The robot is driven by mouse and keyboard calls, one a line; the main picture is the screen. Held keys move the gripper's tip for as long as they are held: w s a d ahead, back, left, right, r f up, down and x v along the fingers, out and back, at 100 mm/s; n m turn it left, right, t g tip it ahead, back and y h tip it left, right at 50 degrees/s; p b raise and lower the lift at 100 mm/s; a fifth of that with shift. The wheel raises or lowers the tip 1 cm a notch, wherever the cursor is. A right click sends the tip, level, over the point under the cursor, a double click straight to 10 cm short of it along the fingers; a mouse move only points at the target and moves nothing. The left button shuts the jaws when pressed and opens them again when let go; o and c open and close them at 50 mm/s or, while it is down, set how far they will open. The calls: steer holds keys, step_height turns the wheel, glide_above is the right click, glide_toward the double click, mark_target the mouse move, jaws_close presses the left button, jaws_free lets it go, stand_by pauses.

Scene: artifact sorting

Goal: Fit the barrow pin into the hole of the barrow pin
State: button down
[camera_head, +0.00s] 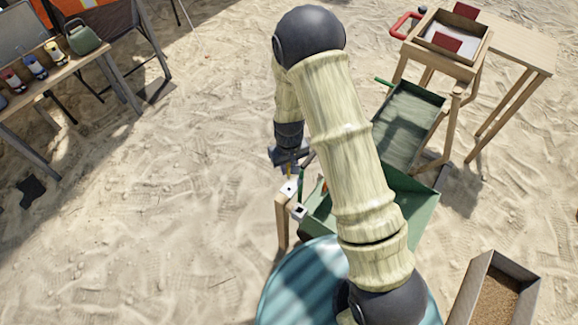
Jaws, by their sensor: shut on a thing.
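My gripper (288,160) is at the end of my arm, left of the picture's middle, pointing down. It is shut on a thin yellowish barrow pin (290,170), of which only a small part shows below the jaws. Just below it is a small pale block (289,189) with a dark spot that looks like a hole, on top of a wooden post. A second pale block (299,211) with a dark opening sits slightly lower right. I cannot tell whether the pin touches the first block or is above it.
A green trough (418,98) and green bin (424,212) lie right of my arm, which partly hides them. A round teal tub (285,285) is below. A wooden sieve stand (446,38) is upper right, a sand box (495,290) lower right. Open sand lies left.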

mark_target(289, 176)
steer(key=shift+f+b, duration=1.7)
steer(key=shift+f, duration=1.2)
steer(key=shift+f+b, duration=1.3)
steer(key=shift+f, duration=1.35)
stand_by(0.5)
steer(key=c, duration=1.2)
jaws_free()
steer(key=shift+o, duration=0.2)
steer(key=shift+r, duration=0.1)
step_height(289, 176, up, 17)
steer(key=shift+r+p, duration=0.1)
steer(key=shift+p, duration=1)
